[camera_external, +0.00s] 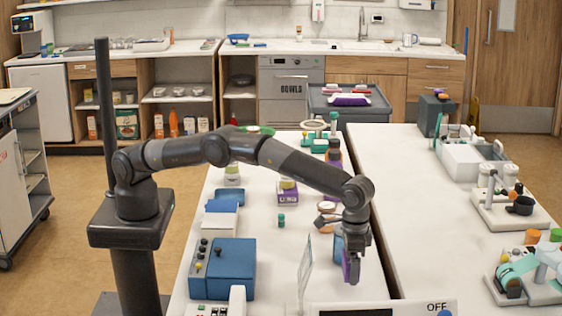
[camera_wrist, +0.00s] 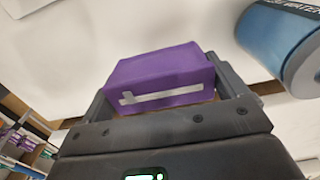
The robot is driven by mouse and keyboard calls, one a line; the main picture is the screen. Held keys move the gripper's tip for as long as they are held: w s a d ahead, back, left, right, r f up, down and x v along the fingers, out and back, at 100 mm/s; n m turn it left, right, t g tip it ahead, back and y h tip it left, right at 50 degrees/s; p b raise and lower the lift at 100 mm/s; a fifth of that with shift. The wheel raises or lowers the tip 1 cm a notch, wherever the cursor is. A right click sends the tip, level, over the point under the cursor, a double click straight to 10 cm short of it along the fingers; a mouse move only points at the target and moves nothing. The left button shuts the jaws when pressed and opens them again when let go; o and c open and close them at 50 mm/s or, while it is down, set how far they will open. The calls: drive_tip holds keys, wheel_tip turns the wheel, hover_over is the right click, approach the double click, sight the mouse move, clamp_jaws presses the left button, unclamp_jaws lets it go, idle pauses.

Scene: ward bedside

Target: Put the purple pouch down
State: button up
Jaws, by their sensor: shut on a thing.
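The purple pouch (camera_wrist: 160,75) is a boxy purple packet with a pale strip along its near face, in the middle of the wrist view. My gripper (camera_wrist: 165,95) is shut on it, with one dark finger on each side. In the external view the pouch (camera_external: 351,267) shows as a purple sliver at my gripper (camera_external: 352,270), over the front right part of the white table (camera_external: 270,240). Whether the pouch touches the table I cannot tell.
A blue labelled cylinder (camera_wrist: 282,38) stands close to the right of the pouch. A clear upright panel (camera_external: 305,268) and a blue box (camera_external: 223,268) stand at the table's front. A small green-capped bottle (camera_external: 281,220) stands mid-table. Bare white surface lies around it.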

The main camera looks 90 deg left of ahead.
drive_tip(key=shift+f, duration=2.1)
drive_tip(key=o, duration=0.7)
drive_tip(key=shift+f, duration=0.15)
